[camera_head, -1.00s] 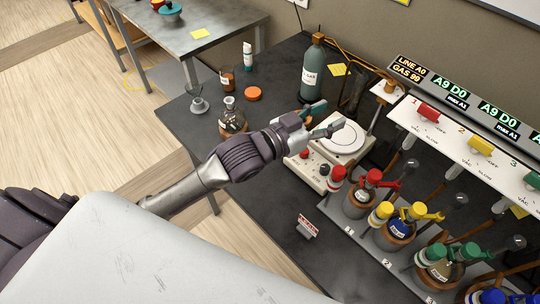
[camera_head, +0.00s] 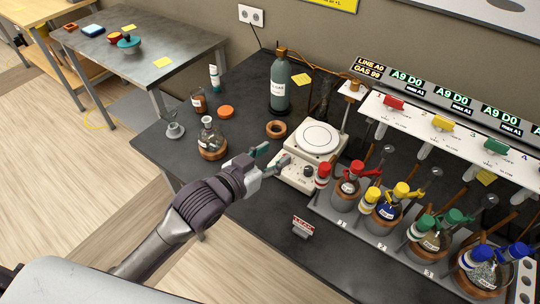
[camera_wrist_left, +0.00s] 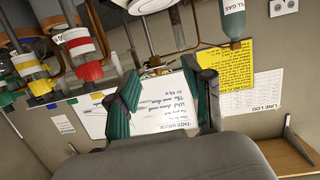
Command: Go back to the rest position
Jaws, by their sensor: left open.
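My left gripper (camera_head: 268,160) is open and empty in the head view. It hangs over the dark bench (camera_head: 245,225), just in front of the white hotplate (camera_head: 317,137). In the left wrist view its two green-padded fingers (camera_wrist_left: 165,103) stand apart with nothing between them. Behind them are a whiteboard (camera_wrist_left: 163,122) and a yellow sheet (camera_wrist_left: 225,85) on the wall. My right gripper is not in view.
A flask (camera_head: 212,140) on a cork ring stands left of the gripper. A row of capped flasks in a rack (camera_head: 375,240) stands to the right, below the valve panel (camera_head: 450,130). A gas bottle (camera_head: 281,85) stands behind. The bench's front middle is mostly clear.

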